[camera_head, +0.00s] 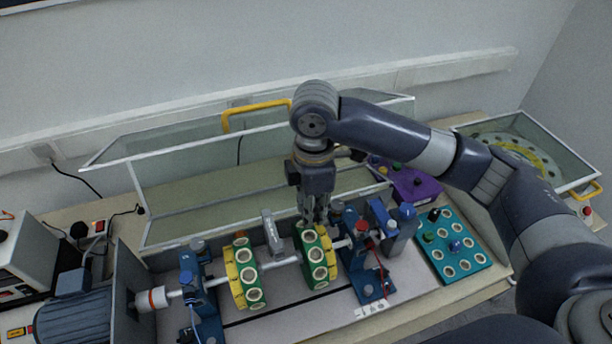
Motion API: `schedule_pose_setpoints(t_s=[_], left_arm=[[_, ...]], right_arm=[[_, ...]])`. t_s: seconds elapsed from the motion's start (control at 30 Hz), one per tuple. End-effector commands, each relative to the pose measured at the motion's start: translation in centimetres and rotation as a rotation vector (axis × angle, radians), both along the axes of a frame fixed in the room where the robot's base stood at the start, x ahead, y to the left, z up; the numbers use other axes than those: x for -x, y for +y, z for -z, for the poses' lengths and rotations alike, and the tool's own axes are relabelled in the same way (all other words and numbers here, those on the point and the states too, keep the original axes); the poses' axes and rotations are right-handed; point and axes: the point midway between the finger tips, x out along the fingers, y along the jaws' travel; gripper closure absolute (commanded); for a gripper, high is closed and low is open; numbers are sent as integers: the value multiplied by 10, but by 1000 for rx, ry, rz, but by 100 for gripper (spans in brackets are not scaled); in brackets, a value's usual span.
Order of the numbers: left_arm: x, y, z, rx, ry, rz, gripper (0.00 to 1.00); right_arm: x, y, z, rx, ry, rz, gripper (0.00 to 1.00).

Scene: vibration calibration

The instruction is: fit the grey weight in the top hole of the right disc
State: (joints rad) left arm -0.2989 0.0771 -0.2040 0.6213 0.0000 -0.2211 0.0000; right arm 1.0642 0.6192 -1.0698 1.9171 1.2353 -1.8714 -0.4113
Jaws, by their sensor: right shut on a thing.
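The right disc (318,266), green and yellow with a ring of pale-rimmed holes, sits on the horizontal shaft near the middle of the rig. My right gripper (314,219) points down directly over the top of this disc. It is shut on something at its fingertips. The held thing is too small and too covered by the fingers to make out, so I cannot tell whether it touches the top hole. The left disc (243,273), also green and yellow, is on the same shaft to the left. My left gripper is not in view.
Blue bearing stands (361,255) flank the discs. A grey upright block (272,235) stands between the discs at the back. A teal tray (452,246) with holes and several coloured knobs lies at right, a purple box (412,186) behind it. A clear raised cover (190,186) stands behind.

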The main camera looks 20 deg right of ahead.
Motion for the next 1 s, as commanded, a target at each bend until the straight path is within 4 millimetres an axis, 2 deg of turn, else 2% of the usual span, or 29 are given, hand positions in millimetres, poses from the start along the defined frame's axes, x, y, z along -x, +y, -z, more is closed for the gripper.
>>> schedule_pose_setpoints(t_s=[0.17, 0.47, 0.6, 0.8, 1.0], left_arm=[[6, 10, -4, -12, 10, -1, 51], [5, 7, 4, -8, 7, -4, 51], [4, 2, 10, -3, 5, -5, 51], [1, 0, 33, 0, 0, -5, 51], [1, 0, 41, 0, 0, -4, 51]], right_arm=[[-2, 2, -3, 1, 2, -50, 95], [-1, 1, 15, 2, 3, -50, 95], [-1, 1, 28, 2, 2, -50, 95], [-1, 1, 48, 1, 0, -50, 95], [-1, 1, 55, 1, 0, -50, 95]])
